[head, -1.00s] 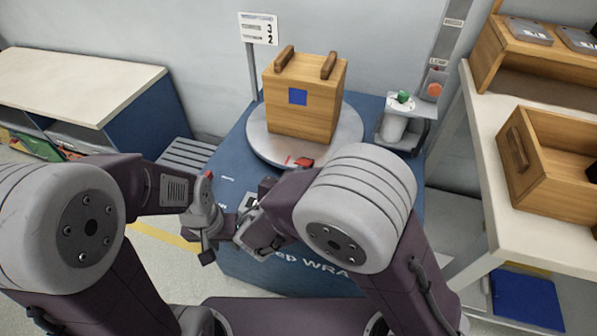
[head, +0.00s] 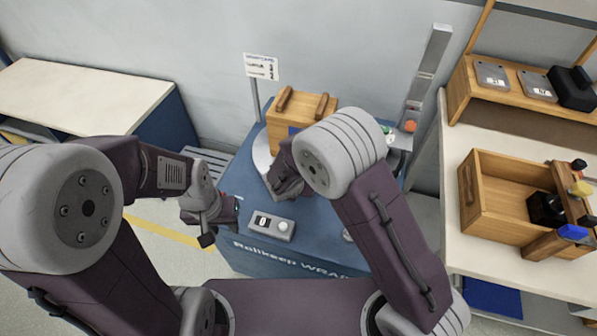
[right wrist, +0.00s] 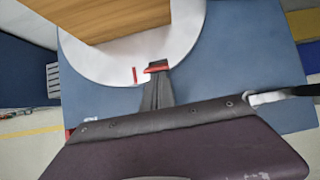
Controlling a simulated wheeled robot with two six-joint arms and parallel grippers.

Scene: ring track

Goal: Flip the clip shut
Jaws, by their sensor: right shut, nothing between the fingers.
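The clip (right wrist: 156,66) is a small red piece at the rim of the round grey turntable (right wrist: 180,55), seen in the right wrist view beside a red mark. In the head view my right arm hides it. My right gripper (right wrist: 157,85) is shut and empty, its fingertips right at the clip; I cannot tell whether they touch it. In the head view the right gripper (head: 287,183) is over the turntable's front, partly hidden by its arm. My left gripper (head: 222,210) hangs left of the blue machine (head: 330,235), apart from the clip; its fingers are unclear.
A wooden box (head: 290,110) with two handles stands on the turntable. A control panel (head: 272,226) is at the machine's front. A signpost (head: 261,67) stands behind. An open wooden crate (head: 500,185) is on the right table, a bench (head: 80,90) at the left.

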